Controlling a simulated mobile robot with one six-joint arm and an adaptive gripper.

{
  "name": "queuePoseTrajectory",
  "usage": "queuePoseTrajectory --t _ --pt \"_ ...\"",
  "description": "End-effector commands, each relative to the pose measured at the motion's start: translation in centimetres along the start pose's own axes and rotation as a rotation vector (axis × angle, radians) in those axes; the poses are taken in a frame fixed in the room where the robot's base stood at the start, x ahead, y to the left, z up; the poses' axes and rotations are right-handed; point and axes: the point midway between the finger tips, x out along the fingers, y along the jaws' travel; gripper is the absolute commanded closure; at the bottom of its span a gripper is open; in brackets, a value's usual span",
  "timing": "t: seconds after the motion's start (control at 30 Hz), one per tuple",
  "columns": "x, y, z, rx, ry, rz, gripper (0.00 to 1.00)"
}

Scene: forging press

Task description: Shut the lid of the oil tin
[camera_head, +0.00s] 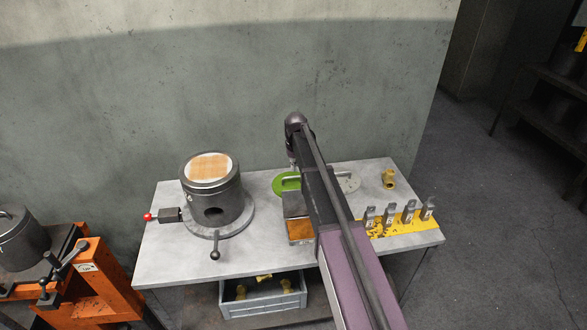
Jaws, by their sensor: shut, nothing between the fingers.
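The oil tin (301,230) appears to be the small box with an orange-brown front part on the bench, just left of my arm. A dark grey flat panel (295,204) stands behind the orange part and looks like its raised lid; its right side is hidden by my arm. My arm reaches up from the lower right across the bench, with its far end bending down behind the tin. My gripper's fingers are hidden behind my arm, so I cannot see how close they are to the lid.
A dark cylindrical pot (213,196) with a red-knobbed lever stands left on the bench (165,258). A green oval piece (287,182) lies behind the tin. Several metal blocks stand on a yellow strip (397,228) at right, near a brass fitting (389,179). A grey crate (262,303) sits below.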

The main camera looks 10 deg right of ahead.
Motion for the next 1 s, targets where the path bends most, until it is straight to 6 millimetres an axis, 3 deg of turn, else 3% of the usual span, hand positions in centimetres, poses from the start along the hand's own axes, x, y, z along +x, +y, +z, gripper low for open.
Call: queuePoseTrajectory --t 1.0 --pt "8.0 -0.1 0.0 -0.001 0.000 0.000 1.00"
